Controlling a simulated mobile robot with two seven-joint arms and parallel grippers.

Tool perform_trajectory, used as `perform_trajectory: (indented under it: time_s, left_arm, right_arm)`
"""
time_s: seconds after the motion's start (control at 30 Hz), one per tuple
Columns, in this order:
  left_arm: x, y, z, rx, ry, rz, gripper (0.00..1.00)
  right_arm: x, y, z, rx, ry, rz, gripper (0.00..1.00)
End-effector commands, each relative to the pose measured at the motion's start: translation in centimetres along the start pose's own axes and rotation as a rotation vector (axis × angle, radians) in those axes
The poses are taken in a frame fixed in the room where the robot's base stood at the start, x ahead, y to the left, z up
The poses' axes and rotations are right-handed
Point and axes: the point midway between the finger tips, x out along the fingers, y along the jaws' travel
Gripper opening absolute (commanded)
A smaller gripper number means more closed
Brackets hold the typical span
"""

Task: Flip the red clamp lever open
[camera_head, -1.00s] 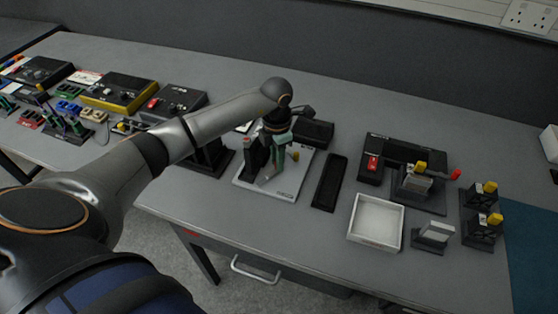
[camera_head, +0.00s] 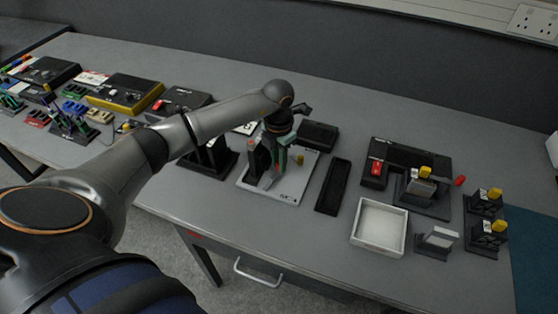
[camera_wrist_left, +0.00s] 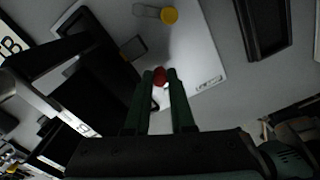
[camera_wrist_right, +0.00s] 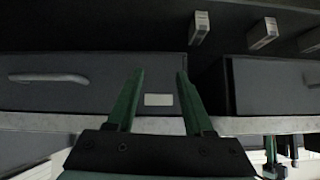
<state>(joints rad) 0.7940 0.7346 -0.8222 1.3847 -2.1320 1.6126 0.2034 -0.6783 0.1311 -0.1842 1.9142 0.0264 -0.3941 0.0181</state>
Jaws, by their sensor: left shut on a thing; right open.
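The rest of the lever is hidden behind the fingers. My right gripper (camera_wrist_right: 158,75) is open and empty, facing a dark drawer front, away from the plate.
A long black tray (camera_head: 333,187) lies right of the plate, with a white tray (camera_head: 379,227) beyond it. A black box with a red switch (camera_head: 376,168) and yellow-knobbed stands (camera_head: 486,203) are farther right. Other devices crowd the left side.

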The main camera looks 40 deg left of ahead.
Motion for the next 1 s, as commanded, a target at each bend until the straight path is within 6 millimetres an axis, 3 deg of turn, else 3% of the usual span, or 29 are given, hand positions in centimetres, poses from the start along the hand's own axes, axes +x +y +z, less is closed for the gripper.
perform_trajectory:
  time_s: [0.03,0.3,0.63,0.77,1.0]
  left_arm:
    - [-0.1,0.1,0.1,-0.002,-0.002,0.002,0.24]
    - [-0.1,0.1,0.0,-0.001,-0.001,0.001,0.52]
    - [-0.6,0.1,0.1,0.001,-0.002,0.001,0.52]
    - [-2.6,0.1,0.1,0.001,-0.006,0.003,0.52]
    - [-7.8,0.1,0.1,0.0,-0.006,0.004,0.52]
  right_arm:
    - [0.0,0.0,0.0,0.0,0.0,0.0,0.52]
    - [0.0,0.0,0.0,0.0,0.0,0.0,0.52]
    - [0.0,0.0,0.1,0.0,0.0,0.0,0.52]
    - [0.1,0.0,0.2,0.0,-0.001,0.0,0.52]
    - [0.4,0.0,0.5,0.0,-0.001,0.0,0.52]
